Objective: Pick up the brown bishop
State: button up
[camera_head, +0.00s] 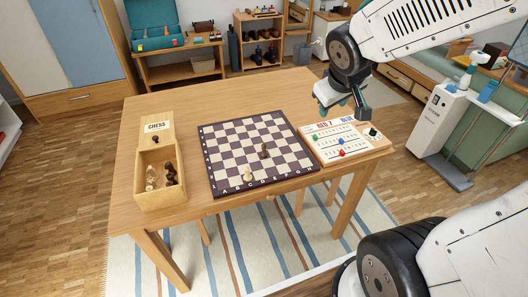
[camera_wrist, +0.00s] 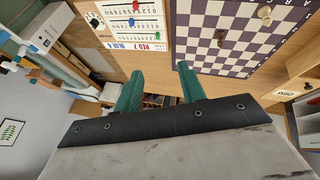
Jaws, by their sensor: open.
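A brown chess piece (camera_head: 264,151), perhaps the bishop, stands on the chessboard (camera_head: 205,133), right of the board's middle and toward the near edge. It also shows in the wrist view (camera_wrist: 221,35). A light piece (camera_head: 247,174) stands nearer the board's front edge. More brown pieces (camera_head: 171,174) lie in the wooden box (camera_head: 161,201); their shapes are too small to tell. My gripper (camera_head: 343,104) is above the table's far right, beyond the score board and apart from the pieces. In the wrist view its green fingers (camera_wrist: 160,88) are spread with nothing between them.
A score board (camera_head: 341,143) with coloured sliders lies right of the chessboard. Bare tabletop (camera_head: 215,98) lies behind the chessboard. A shelf and a bench stand farther back.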

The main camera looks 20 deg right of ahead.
jog(key=w+d+f+n+t, duration=0.1)
jog(key=w+f+n+t, duration=0.1)
jog(key=w+f, duration=0.4)
jog(key=n+t+y, duration=0.2)
jog(key=n+y, duration=0.3)
jog(key=y, duration=0.6)
send_near(264, 148)
jog(key=shift+w+a+f, duration=0.2)
jog(key=shift+w+f, duration=0.2)
jog(key=shift+w, duration=0.15)
jog(key=shift+w+a+f, duration=0.15)
jog(key=shift+w+f, duration=0.3)
jog(key=shift+w, duration=0.15)
jog(key=shift+s+a+f, duration=0.1)
jog(key=shift+a+f, duration=0.05)
jog(key=shift+a, duration=0.05)
jog(key=shift+w+a+f+g+y, duration=0.3)
jog(key=shift+w+a+f, duration=0.25)
jog(key=shift+w+a, duration=0.2)
jog(key=x, duration=0.5)
jog(key=shift+w, duration=0.4)
jog(key=shift+d, duration=0.1)
grip_shut()
